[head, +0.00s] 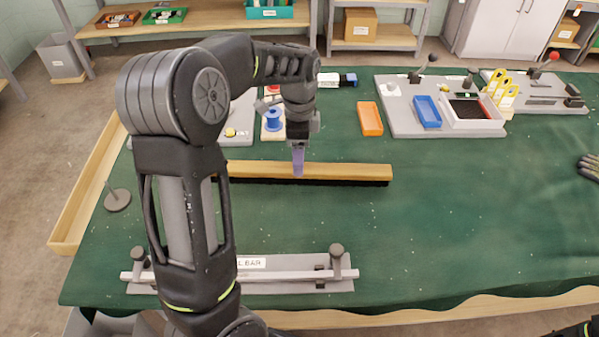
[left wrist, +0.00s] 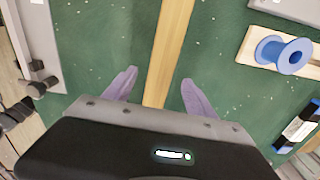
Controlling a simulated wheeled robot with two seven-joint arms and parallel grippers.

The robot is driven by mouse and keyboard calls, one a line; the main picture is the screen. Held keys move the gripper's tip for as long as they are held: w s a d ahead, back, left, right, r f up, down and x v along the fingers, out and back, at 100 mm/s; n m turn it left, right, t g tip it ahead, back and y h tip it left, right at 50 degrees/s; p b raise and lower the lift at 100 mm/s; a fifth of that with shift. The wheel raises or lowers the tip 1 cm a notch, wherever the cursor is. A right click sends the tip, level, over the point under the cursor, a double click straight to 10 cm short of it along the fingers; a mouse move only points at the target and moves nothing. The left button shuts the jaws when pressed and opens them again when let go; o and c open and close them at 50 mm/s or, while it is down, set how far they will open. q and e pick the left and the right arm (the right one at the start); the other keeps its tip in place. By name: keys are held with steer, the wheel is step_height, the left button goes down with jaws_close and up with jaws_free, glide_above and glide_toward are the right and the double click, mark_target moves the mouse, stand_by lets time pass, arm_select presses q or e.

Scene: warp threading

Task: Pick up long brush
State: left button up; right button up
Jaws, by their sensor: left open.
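The long brush (head: 340,172) has a pale wooden back and dark bristles below. It lies across the middle of the green-covered table in the head view, bristles down. My left arm hides part of its left end. My left gripper (head: 298,163) is over the brush, its purple fingers pointing down. In the left wrist view my left gripper (left wrist: 157,90) is open, with one finger on each side of the brush's wooden back (left wrist: 170,45). Gaps show between the fingers and the wood. My right gripper does not show.
A bar fixture (head: 300,274) stands at the table's front. A blue spool (head: 273,120) on a wooden base, an orange tray (head: 370,118) and a grey board (head: 400,118) with a blue tray (head: 427,111) stand behind the brush.

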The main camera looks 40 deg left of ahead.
arm_select(q)
steer(key=shift+f, duration=0.2)
steer(key=shift+a+f+p, duration=0.1)
steer(key=shift+f+p, duration=0.35)
steer(key=shift+f, duration=2.2)
steer(key=shift+c, duration=0.2)
jaws_close()
